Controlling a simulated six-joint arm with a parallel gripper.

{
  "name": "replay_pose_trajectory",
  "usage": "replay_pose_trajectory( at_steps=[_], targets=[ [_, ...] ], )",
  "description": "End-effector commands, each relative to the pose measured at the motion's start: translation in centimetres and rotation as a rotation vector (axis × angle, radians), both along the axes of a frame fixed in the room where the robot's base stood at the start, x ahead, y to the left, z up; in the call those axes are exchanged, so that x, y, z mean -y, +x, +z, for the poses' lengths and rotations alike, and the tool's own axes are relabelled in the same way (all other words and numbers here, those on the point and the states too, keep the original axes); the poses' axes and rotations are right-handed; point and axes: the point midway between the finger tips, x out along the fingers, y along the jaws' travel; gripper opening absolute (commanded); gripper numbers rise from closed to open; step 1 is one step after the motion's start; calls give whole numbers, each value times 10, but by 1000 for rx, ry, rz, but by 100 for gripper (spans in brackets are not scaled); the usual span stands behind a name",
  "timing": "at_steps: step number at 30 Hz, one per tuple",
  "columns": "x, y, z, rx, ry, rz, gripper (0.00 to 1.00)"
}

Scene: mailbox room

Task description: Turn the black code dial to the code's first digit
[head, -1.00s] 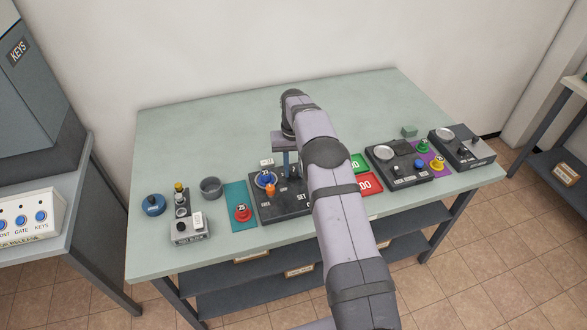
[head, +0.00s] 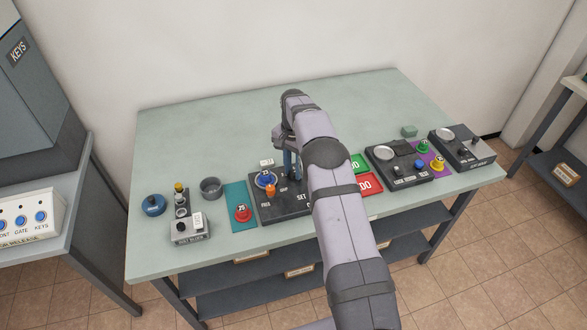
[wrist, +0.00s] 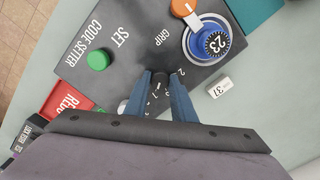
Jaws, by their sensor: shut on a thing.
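The code setter (wrist: 75,62) is a black panel marked CODE SETTER, SET and GRIP. Its black code dial (wrist: 159,91) sits between my blue fingers, with white digits around it. My gripper (wrist: 161,79) is shut on this dial from above, and the fingers hide part of the digit ring. In the head view my gripper (head: 291,166) stands over the panel (head: 285,206), and my arm hides the dial. A small white tag (wrist: 219,88) beside the panel bears a number that looks like 31.
On the panel are a green button (wrist: 98,60), a blue numbered dial (wrist: 211,42) and an orange knob (wrist: 183,8). A red plate (wrist: 66,98) lies beside it. In the head view, a grey cup (head: 211,187) and red knob (head: 242,212) stand left. The table's back is clear.

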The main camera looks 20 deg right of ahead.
Motion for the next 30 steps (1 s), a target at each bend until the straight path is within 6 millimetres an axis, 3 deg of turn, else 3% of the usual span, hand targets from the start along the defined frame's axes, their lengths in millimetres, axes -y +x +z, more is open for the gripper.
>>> replay_pose_trajectory(
  at_steps=[15,16,18,30],
  targets=[
    [0,1,2,6,-1,-21,1],
    [0,1,2,6,-1,-21,30],
    [0,1,2,4,-1,-20,42],
    [0,1,5,3,0,-19,42]
  ],
)
